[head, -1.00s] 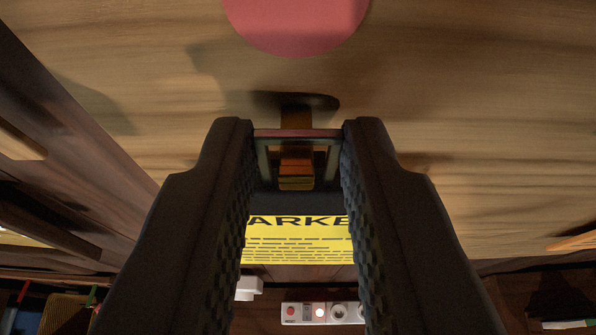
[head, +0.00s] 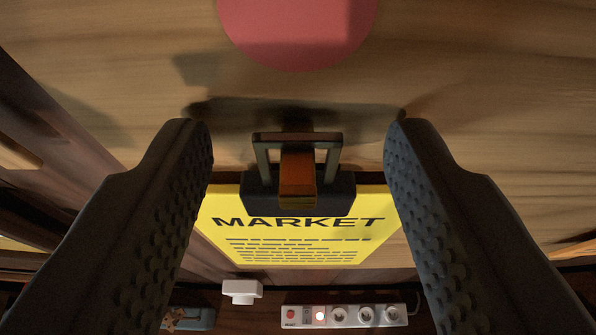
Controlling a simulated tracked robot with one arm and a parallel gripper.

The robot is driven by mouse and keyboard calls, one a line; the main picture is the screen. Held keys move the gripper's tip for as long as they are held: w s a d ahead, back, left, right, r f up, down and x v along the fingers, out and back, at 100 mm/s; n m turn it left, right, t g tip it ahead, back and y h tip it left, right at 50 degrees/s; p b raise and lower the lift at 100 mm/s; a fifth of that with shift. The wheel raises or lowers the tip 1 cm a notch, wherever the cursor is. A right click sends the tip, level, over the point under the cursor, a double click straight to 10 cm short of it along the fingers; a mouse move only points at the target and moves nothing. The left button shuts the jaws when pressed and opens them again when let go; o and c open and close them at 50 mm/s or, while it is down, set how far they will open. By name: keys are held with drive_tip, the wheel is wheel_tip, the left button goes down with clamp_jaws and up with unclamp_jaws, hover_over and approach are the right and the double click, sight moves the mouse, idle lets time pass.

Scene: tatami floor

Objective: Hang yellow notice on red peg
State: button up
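The yellow notice (head: 300,247), printed "MARKET", hangs below a dark clip with a square loop (head: 262,155) at its top. An orange-brown peg (head: 298,180) sticks out from the wooden board and shows through the loop, so the loop appears to be around it. A red disc (head: 298,30) is on the board above the peg. My gripper (head: 298,135) is open, one finger on each side of the clip, with visible gaps between the fingers and the loop.
The wooden board (head: 480,100) fills the upper view. A white power strip (head: 345,316) and a white plug (head: 241,290) show below the notice. Dark wooden framing (head: 60,130) stands at the left.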

drive_tip(key=b+v, duration=0.3)
drive_tip(key=v, duration=1)
drive_tip(key=s+a+f+t+b, duration=0.1)
drive_tip(key=s+a+f+b, duration=0.1)
drive_tip(key=s+b, duration=0.8)
drive_tip(key=s+f, duration=0.1)
drive_tip(key=s, duration=0.2)
drive_tip(key=shift+s+t+b, duration=0.3)
drive_tip(key=shift+s+t, duration=0.1)
